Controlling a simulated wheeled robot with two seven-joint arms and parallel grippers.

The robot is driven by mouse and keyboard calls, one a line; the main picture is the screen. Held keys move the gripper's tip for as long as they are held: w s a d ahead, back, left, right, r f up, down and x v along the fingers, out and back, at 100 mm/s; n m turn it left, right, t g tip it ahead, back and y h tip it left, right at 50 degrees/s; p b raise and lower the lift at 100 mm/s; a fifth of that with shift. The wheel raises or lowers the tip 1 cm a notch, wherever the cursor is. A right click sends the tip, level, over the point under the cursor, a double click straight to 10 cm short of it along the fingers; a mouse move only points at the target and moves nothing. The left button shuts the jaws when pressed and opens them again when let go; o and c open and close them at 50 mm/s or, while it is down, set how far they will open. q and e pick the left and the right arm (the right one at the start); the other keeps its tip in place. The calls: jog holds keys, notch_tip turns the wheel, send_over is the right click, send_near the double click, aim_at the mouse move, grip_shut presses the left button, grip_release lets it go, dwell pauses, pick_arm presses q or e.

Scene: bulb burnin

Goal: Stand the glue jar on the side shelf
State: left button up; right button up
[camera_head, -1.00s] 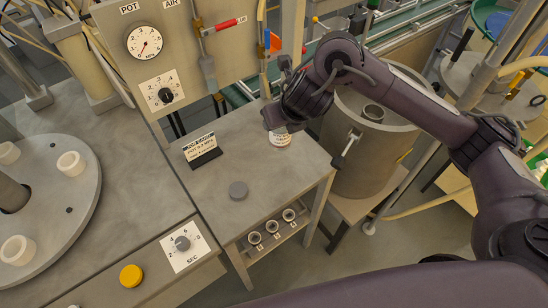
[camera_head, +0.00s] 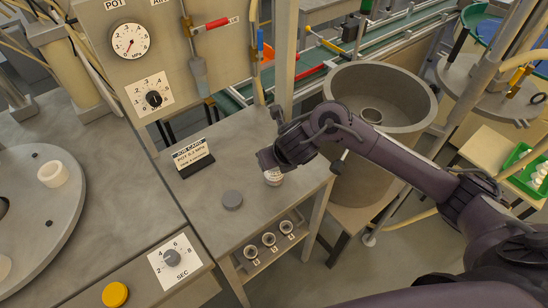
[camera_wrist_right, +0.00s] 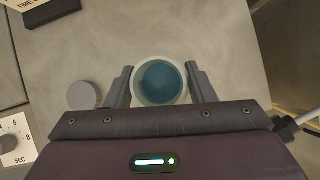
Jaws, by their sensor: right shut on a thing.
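The glue jar (camera_head: 273,177) is a small white jar with a label, over the right part of the grey side shelf (camera_head: 225,165). In the right wrist view the open jar (camera_wrist_right: 162,82) shows from above, with a pale rim and dark blue-green inside. My right gripper (camera_wrist_right: 161,88) is shut on it, one finger on each side. In the head view the gripper hides the jar's upper part. I cannot tell whether its base touches the shelf. My left gripper is not in view.
A grey round lid (camera_head: 232,199) lies on the shelf left of the jar, near a black job card stand (camera_head: 193,157). Several small cups (camera_head: 269,239) sit in a rack below the front edge. A large pot (camera_head: 380,100) stands to the right. A dial panel is behind.

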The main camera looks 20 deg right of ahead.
jog(key=shift+f, duration=0.1)
jog(key=o, duration=1.1)
jog(key=shift+o, duration=0.2)
jog(key=shift+r, duration=0.3)
jog(key=a+p+v, duration=0.1)
jog(key=p+v, duration=0.4)
jog(key=v, duration=0.6)
jog(key=shift+s+d+r, duration=0.25)
jog(key=shift+d+r, duration=0.05)
jog(key=shift+d, duration=0.2)
